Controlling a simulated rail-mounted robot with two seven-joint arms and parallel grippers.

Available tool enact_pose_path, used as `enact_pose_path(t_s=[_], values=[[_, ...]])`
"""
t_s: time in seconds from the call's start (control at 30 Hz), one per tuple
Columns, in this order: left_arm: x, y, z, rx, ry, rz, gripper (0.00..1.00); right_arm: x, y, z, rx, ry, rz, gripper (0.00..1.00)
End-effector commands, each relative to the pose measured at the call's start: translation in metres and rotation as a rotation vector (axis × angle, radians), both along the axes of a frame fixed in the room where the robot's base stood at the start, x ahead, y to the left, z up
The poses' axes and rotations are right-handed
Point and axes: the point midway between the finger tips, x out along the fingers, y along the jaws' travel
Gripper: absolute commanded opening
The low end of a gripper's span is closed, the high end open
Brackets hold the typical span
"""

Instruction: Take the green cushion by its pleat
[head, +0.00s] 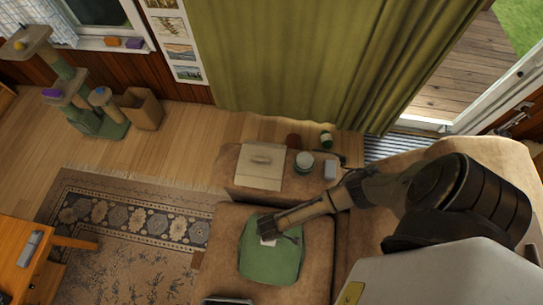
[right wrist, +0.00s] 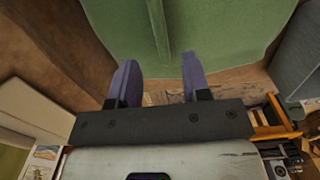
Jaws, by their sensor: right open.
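The green cushion (head: 270,265) lies on the brown sofa seat in the head view. It fills the top of the right wrist view (right wrist: 225,28), where its pleat (right wrist: 158,30) runs as a raised ridge down the middle. My right gripper (head: 277,234) is over the cushion's far part in the head view. In the right wrist view its two purple fingers (right wrist: 158,72) are apart with nothing between them. Their tips overlap the cushion's near edge, on either side of the pleat's line. I cannot tell whether they touch the cushion. My left gripper is not in view.
The sofa arm (head: 232,181) behind the cushion carries a flat cream item (head: 261,166), a round jar (head: 304,162) and a small white object (head: 330,169). A wooden table (head: 22,262) stands at the left. The patterned rug (head: 130,240) between has open room.

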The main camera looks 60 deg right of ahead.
Motion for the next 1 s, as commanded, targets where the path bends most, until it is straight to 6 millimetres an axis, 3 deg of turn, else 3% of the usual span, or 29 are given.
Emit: enact_pose_path(t_s=[0.4, 0.73, 1.0], values=[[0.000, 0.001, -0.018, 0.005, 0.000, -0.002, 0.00, -0.003, 0.002, -0.048, 0.000, 0.001, 0.000, 0.44], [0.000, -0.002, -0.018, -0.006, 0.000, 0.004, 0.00, -0.003, 0.002, -0.051, 0.001, 0.000, 0.000, 0.44], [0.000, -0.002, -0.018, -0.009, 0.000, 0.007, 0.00, -0.003, 0.002, -0.051, 0.001, 0.000, 0.001, 0.19]])
